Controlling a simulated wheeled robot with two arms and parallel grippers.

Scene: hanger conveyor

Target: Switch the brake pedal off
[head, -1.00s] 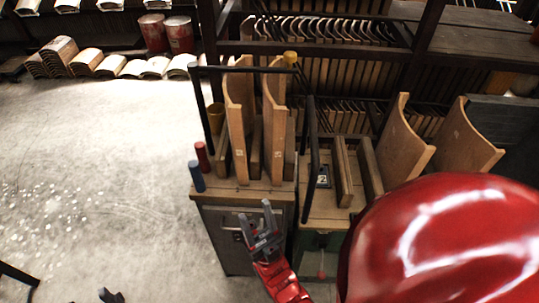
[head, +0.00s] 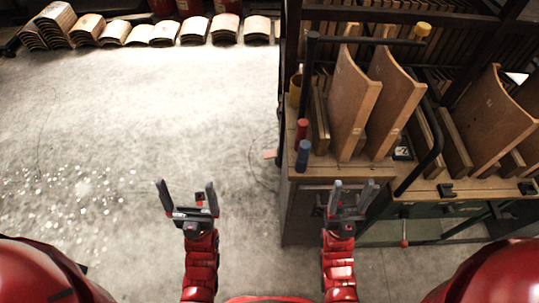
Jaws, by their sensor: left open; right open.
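My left gripper (head: 186,188) is open and empty over the bare floor, left of the bench. My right gripper (head: 353,188) is open and empty in front of the cabinet under the wooden bench top (head: 330,172). A small pinkish-red tab (head: 270,154) sticks out low at the cabinet's left side, above the floor. It may be the brake pedal, but it is too small to tell its state. It lies between the two grippers in the picture and neither touches it.
A red handle (head: 301,131) and a blue handle (head: 302,155) stand at the bench's left corner. Curved wooden panels (head: 353,105) stand on the bench, beside a dark bar frame. Stacked curved pieces (head: 192,30) line the back. The floor (head: 130,120) at left is clear.

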